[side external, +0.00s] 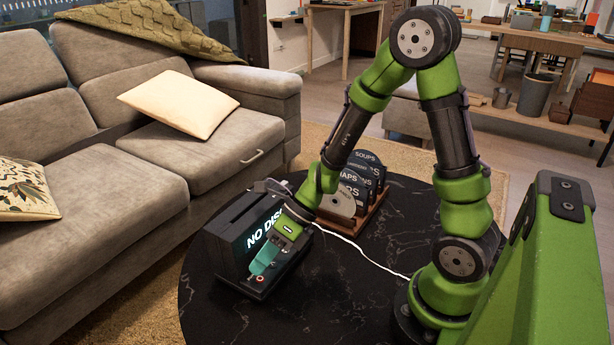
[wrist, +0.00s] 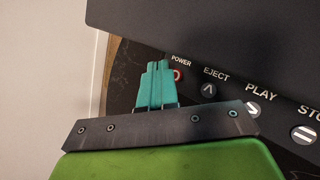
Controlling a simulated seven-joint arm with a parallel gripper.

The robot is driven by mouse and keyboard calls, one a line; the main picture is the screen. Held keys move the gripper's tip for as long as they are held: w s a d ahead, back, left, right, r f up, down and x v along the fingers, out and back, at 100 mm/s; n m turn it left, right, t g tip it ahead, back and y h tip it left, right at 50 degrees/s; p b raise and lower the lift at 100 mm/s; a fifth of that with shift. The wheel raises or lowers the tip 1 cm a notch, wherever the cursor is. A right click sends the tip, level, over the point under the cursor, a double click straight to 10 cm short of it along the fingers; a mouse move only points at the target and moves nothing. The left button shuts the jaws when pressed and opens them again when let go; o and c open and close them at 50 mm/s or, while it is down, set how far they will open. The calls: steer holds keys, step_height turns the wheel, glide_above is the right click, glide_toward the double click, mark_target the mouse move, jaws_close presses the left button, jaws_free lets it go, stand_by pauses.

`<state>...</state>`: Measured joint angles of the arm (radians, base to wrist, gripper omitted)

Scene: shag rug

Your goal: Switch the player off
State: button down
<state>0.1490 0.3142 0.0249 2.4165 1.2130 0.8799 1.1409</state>
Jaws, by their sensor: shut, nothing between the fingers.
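The player (side external: 236,238) is a black box on the round table, with a lit screen whose visible letters read "NO DIS"; my gripper covers the rest. In the wrist view, its panel has a red button labelled POWER (wrist: 179,75), then EJECT (wrist: 208,90), PLAY (wrist: 252,110) and STOP (wrist: 303,133). A small red-ringed button (side external: 288,279) shows on its low front ledge in the side view. My gripper (side external: 258,268) is shut and empty, its teal fingertips low over the ledge. In the wrist view the fingertips (wrist: 157,68) are just left of the POWER button; contact cannot be told.
A wooden rack (side external: 352,222) of labelled disc sleeves stands behind the player on the dark marble table (side external: 340,300). A white cable (side external: 358,254) crosses the tabletop. The table's front area is clear. A grey sofa (side external: 90,200) stands at the left.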

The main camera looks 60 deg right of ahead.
mark_target(264, 277)
steer(key=shift+f, duration=0.2)
stand_by(0.6)
steer(key=shift+f, duration=0.25)
steer(key=shift+f, duration=0.35)
stand_by(0.6)
steer(key=shift+r, duration=0.8)
steer(key=shift+r, duration=2.5)
